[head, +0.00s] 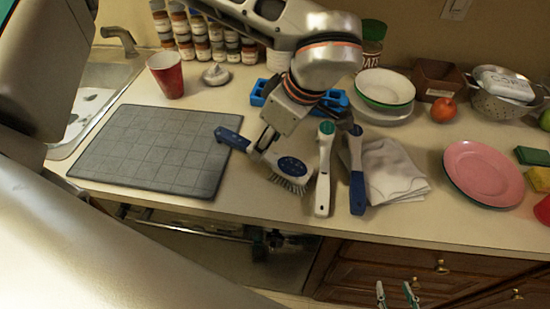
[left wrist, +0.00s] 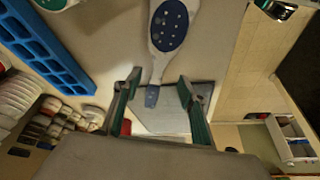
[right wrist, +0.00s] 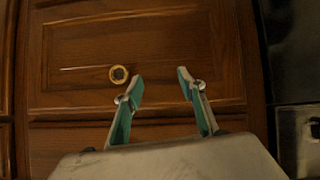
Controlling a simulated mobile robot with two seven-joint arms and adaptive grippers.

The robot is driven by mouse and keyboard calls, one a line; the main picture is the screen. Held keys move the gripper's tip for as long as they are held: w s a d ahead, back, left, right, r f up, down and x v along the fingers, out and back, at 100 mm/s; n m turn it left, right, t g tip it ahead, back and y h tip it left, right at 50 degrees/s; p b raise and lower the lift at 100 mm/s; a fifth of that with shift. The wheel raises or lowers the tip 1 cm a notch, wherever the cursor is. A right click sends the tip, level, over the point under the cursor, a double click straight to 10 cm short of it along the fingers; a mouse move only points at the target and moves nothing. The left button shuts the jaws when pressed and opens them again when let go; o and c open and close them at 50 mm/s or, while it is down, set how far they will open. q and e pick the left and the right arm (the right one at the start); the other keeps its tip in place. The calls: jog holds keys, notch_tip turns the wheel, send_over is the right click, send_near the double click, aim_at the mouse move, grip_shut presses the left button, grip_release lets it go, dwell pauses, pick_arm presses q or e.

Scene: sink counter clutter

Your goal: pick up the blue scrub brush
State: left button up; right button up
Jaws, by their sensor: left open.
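The blue scrub brush (head: 291,168) lies on the counter, its blue handle over the mat's right edge and its white, bristled head to the right. In the left wrist view the brush (left wrist: 169,27) shows its dotted blue oval, with the handle running between the fingertips. My left gripper (head: 269,138) is open at the brush, partly hidden by its own arm. It also shows in the left wrist view (left wrist: 158,85); I cannot tell whether the fingers touch the handle. My right gripper (head: 397,292) is open and empty below the counter edge, facing a drawer (right wrist: 190,50).
A green-capped white brush (head: 323,180) and a dark-blue-handled tool (head: 357,185) lie just right of the brush, beside a cloth (head: 395,170). A blue rack (head: 258,92) stands behind. A grey mat (head: 145,150) and red cup (head: 166,75) are left; a pink plate (head: 483,172) is right.

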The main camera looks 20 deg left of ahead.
pick_arm(q)
jog(key=x, duration=0.5)
jog(key=shift+w+a+f+p, duration=0.1)
jog(key=shift+w+a+p, duration=0.15)
jog(key=shift+a+p, duration=0.05)
grip_shut()
